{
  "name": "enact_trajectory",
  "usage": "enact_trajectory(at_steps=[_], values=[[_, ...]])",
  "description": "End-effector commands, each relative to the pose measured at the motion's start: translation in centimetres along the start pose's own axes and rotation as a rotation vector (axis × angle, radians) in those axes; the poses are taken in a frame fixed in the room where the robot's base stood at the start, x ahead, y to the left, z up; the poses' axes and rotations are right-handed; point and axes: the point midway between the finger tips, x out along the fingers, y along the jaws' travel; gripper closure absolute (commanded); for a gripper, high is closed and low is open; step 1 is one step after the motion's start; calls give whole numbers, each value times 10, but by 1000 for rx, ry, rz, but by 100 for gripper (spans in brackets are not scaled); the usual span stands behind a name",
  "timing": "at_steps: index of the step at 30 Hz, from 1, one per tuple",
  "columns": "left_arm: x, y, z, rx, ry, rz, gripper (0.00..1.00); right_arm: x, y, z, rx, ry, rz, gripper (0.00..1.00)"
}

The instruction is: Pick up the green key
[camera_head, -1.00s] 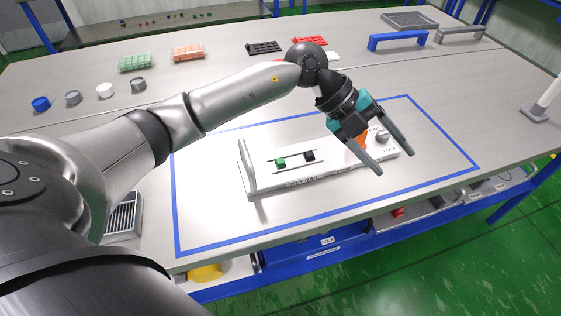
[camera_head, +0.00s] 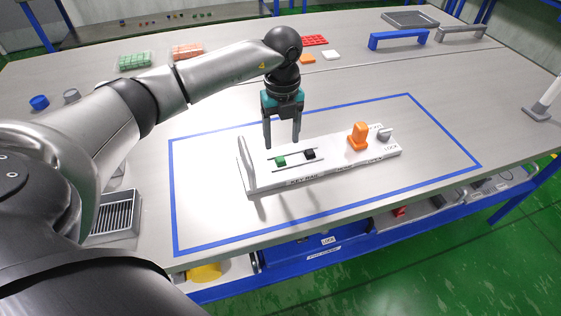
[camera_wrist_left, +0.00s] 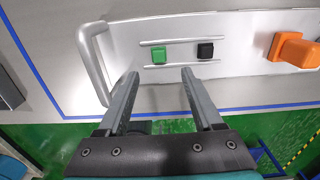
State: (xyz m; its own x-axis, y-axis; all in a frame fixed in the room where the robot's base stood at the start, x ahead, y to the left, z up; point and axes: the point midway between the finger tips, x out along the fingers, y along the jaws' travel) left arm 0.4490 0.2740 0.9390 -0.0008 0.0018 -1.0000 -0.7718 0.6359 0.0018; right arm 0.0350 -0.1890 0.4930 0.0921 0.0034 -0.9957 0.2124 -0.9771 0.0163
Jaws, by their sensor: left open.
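The green key (camera_head: 280,161) sits on the rail of a white key board (camera_head: 345,174), near its left end. It also shows in the left wrist view (camera_wrist_left: 158,55), ahead of my fingertips and between their lines. A black key (camera_head: 309,154) sits to its right on the same rail; it shows in the left wrist view too (camera_wrist_left: 205,50). My left gripper (camera_head: 282,146) is open and empty, pointing down above the rail near the green key. In the left wrist view my left gripper (camera_wrist_left: 160,73) shows both fingers apart. My right gripper is not in view.
A grey handle (camera_head: 246,166) stands up at the board's left end. An orange knob (camera_head: 358,137) and a grey lock piece (camera_head: 384,134) are at its right end. Blue tape (camera_head: 173,200) frames the board. Clear table lies around it.

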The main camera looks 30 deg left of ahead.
Motion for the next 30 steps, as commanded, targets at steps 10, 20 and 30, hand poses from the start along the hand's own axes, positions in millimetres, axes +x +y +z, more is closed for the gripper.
enact_trajectory(at_steps=[10, 20, 30], values=[[26, 1, -1, 1, 2, 1, 32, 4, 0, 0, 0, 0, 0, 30], [67, 2, -2, 2, 1, -1, 32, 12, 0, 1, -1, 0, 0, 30], [66, 1, -2, 2, 0, -2, 50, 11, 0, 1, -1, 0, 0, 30]])
